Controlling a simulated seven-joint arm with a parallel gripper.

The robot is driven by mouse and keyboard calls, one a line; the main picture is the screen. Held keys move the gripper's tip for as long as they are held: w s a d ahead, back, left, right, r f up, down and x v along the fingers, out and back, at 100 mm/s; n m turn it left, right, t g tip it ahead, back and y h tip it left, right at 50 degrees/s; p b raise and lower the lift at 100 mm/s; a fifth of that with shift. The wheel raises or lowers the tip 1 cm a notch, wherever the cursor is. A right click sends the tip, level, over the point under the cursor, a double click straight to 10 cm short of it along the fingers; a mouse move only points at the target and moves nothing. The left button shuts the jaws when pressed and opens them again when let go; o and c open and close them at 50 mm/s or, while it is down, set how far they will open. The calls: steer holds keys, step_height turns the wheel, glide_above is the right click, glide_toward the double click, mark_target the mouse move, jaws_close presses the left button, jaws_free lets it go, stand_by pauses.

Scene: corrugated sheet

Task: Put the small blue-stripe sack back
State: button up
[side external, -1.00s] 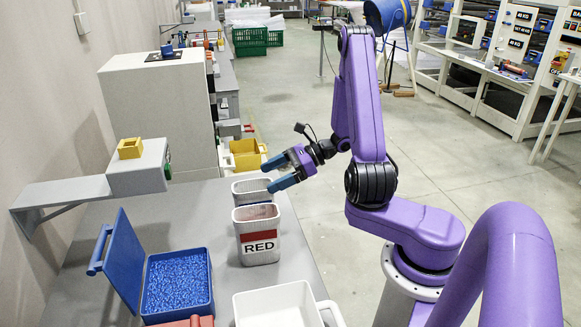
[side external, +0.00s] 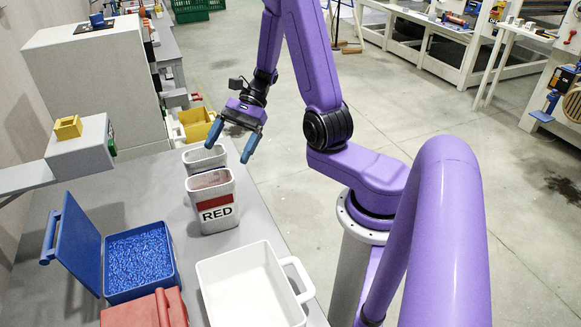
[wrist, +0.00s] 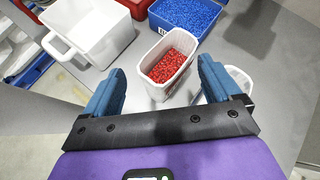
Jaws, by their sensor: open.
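I cannot make out a small blue-stripe sack in either view. My gripper (side external: 226,152) is open and empty, with its blue fingers pointing down above the far end of the bench, near the two narrow tubs. In the wrist view the open fingers (wrist: 161,66) spread on either side of the tub marked RED (side external: 214,217), which holds red pellets (wrist: 168,67). The fingers appear above this tub, not clearly touching it. A second whitish tub (side external: 203,158) stands just behind it; its contents are hidden.
A blue box (side external: 140,293) of blue pellets with its lid (side external: 75,245) raised stands left of the RED tub. A red box (side external: 145,310) and an empty white handled bin (side external: 230,262) stand nearer.

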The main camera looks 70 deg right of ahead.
steer(key=s+a+r+n+h, duration=0.1)
steer(key=s+a+n+h, duration=0.2)
steer(key=s+n, duration=0.3)
steer(key=s+a+r+n+g+h, duration=0.1)
steer(key=s+n, duration=0.5)
steer(key=n, duration=0.8)
steer(key=s+a+r+n+h, duration=0.3)
steer(key=s+a+n+h, duration=0.2)
steer(key=n, duration=0.5)
steer(key=shift+s+h, duration=0.8)
steer(key=shift+s, duration=0.2)
